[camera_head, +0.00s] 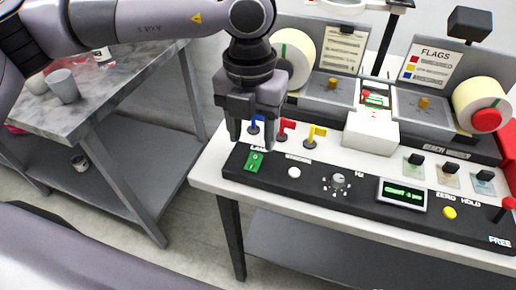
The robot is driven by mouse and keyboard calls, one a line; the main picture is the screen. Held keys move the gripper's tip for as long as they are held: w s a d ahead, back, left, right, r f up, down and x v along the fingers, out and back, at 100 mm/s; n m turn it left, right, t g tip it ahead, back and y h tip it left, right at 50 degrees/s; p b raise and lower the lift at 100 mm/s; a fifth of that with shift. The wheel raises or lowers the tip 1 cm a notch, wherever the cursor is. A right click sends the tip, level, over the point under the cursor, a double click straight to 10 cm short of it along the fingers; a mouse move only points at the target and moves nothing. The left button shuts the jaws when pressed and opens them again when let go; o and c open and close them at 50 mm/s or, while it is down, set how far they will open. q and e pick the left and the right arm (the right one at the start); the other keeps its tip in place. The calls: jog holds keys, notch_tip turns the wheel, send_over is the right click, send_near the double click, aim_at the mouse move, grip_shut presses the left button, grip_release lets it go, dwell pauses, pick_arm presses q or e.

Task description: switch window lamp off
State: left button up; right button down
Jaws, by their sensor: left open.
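The green rocker switch (254,162) sits at the left end of the black control panel (320,208), beside a partly covered white label that seems to read LAMP. My left gripper (252,143) is open and empty, pointing down just behind and above the switch. Its two fingers are spread, and the switch shows below and between them. I cannot tell whether a fingertip touches anything. Which lamp the switch feeds is not clear; a small lit window (376,98) shows behind the white box. My right gripper is not in view.
Small blue, red (286,130) and yellow (315,136) flags stand close behind the gripper. A white button (294,173), a knob (338,181) and a green display (403,194) lie to the right. Label rolls (292,60) stand behind. A grey side table (100,85) with cups is at left.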

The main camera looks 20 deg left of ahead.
aim_at(252, 165)
pick_arm(q)
jog(key=shift+w+a, duration=0.2)
jog(key=shift+a, duration=0.05)
jog(key=shift+f+p, duration=0.55)
jog(key=shift+f, duration=2.9)
